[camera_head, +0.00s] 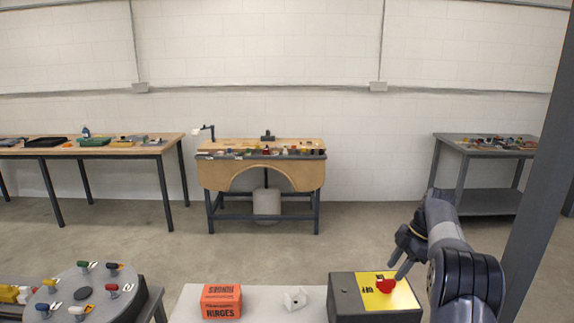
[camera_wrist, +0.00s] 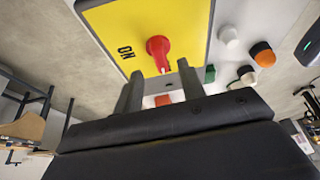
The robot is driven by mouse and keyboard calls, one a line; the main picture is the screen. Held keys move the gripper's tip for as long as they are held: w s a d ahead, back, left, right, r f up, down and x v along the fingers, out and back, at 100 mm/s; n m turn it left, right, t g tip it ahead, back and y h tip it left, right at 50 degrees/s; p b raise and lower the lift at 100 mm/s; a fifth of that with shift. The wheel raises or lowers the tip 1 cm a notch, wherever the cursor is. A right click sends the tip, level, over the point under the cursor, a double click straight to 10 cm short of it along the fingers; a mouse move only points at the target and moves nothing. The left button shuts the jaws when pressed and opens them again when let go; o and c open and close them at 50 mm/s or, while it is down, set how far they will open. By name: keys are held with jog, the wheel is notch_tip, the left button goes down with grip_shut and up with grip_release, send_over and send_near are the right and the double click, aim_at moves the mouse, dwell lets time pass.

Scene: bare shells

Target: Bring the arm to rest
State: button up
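My gripper (camera_head: 400,264) is at the right of the head view, pointing down beside a dark box (camera_head: 343,296) with a yellow plate (camera_head: 372,299). A red knob (camera_head: 385,285) sits on the plate. The red knob (camera_wrist: 158,46) shows just beyond the fingertips on the yellow plate (camera_wrist: 115,25), near the word ON. Whether a fingertip touches the knob I cannot tell.
An orange hinges box (camera_head: 221,302) and a small white bracket (camera_head: 296,298) lie on the pale near table (camera_head: 262,312). A round plate with coloured knobs (camera_head: 85,292) is at lower left. Workbenches (camera_head: 262,175) stand by the far wall, with open floor before them.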

aim_at(388, 281)
jog(key=x, duration=0.5)
jog(key=shift+p, duration=0.3)
jog(key=shift+d+m+b, duration=0.1)
jog(key=shift+m+b, duration=0.4)
jog(key=m+t+b, duration=0.1)
jog(key=m, duration=0.2)
jog(key=shift+s+t, duration=0.1)
jog(key=shift+t, duration=0.2)
jog(key=m, duration=0.2)
jog(key=m+t+h, duration=0.1)
jog(key=m, duration=0.1)
jog(key=shift+s+r+t, duration=0.1)
jog(key=shift+t, duration=0.2)
jog(key=shift+r, duration=0.1)
